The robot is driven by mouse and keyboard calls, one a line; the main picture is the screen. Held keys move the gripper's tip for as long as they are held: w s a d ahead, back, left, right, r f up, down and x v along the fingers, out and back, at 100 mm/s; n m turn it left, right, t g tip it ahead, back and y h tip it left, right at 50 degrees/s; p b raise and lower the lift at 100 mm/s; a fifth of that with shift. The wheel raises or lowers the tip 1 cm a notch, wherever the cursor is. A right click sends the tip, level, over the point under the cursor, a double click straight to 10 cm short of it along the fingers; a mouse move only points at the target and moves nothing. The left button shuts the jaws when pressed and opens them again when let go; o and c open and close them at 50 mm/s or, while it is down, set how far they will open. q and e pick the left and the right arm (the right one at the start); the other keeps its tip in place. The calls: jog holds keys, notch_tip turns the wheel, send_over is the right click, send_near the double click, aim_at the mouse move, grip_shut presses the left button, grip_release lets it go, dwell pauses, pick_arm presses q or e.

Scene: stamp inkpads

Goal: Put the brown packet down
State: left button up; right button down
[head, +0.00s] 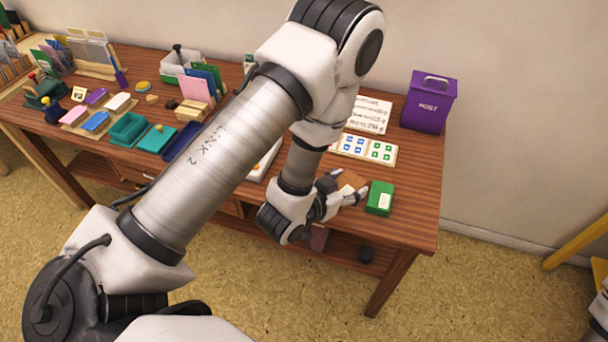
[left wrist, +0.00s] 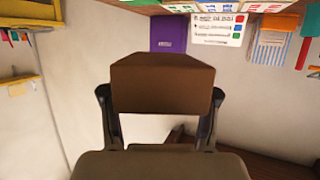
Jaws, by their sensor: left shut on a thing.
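The brown packet (head: 351,180) is held in my left gripper (head: 348,187) near the right end of the wooden table. In the left wrist view the brown packet (left wrist: 162,84) fills the space between the two fingers of my left gripper (left wrist: 160,100), which are shut on its sides. In the head view the fingers and wrist cover part of the packet, and I cannot tell whether its underside touches the table. My right gripper is not in view.
A sheet with blue and green squares (head: 364,149) lies behind, and a purple post box (head: 430,101) stands at the back right. The table's (head: 415,220) right front corner is bare.

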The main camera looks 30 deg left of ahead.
pick_arm(q)
jog(key=s+a+f+n+y, duration=0.2)
jog(key=s+a, duration=0.3)
jog(key=a, duration=0.4)
jog(key=s+a+f+n+y, duration=0.3)
jog(key=s+a, duration=0.3)
jog(key=a, duration=0.3)
jog(key=shift+a+y, duration=0.4)
jog(key=shift+y, duration=0.1)
jog(key=shift+w+f, duration=0.1)
jog(key=shift+f, duration=0.05)
